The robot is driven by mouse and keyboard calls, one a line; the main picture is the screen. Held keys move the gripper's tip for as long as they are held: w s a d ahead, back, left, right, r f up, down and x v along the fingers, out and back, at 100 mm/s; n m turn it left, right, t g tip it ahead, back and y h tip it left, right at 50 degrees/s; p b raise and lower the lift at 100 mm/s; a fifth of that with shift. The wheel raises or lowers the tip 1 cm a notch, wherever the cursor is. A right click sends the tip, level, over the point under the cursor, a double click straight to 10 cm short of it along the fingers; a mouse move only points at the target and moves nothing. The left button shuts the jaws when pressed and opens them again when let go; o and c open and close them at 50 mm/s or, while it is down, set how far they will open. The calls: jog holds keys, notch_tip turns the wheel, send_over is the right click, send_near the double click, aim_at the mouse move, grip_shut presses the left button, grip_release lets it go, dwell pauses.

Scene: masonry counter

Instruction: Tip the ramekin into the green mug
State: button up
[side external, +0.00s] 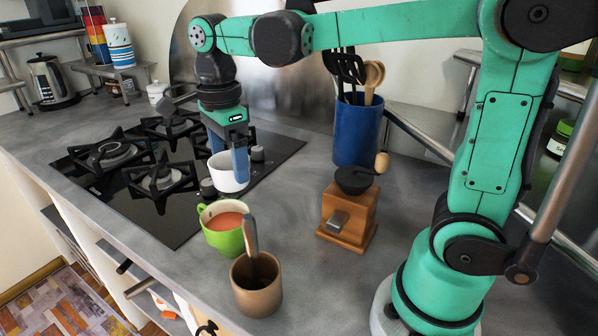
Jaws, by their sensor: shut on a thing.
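The green mug (224,241) stands upright on the counter in front of the stove, with an orange-red content (228,221) showing inside. The white ramekin (226,182) is just behind the mug, near the stove's front right corner. My gripper (227,165) points down and is shut on the ramekin, one blue finger showing against its near right side. The ramekin looks about upright; whether it touches the surface below and what it holds cannot be told.
A brown cup (257,296) with a handled utensil stands in front of the mug. A wooden grinder (348,215) and a blue utensil crock (357,138) stand to the right. The black stove (130,215) with raised grates lies left. Counter between mug and grinder is clear.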

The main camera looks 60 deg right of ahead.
aim_at(220, 177)
jog(key=shift+w+a+f+n, duration=0.2)
jog(key=shift+w+f, duration=0.05)
jog(key=shift+w, duration=0.3)
jog(key=shift+w+a+f+n, duration=0.15)
jog(key=shift+w+f+n, duration=0.1)
jog(key=shift+w, duration=0.25)
jog(key=t, duration=0.2)
jog(key=f+t+h, duration=0.1)
jog(key=shift+s+t, duration=0.15)
jog(key=shift+t, duration=0.25)
jog(key=t, duration=0.1)
jog(key=f+t+h, duration=0.1)
jog(key=t, duration=0.1)
jog(key=shift+s+a+t, duration=0.1)
jog(key=shift+t, duration=0.2)
jog(key=t+h, duration=0.1)
jog(key=t, duration=0.2)
jog(key=f+t, duration=0.1)
jog(key=t, duration=0.2)
jog(key=shift+h, duration=0.4)
jog(key=shift+r, duration=0.2)
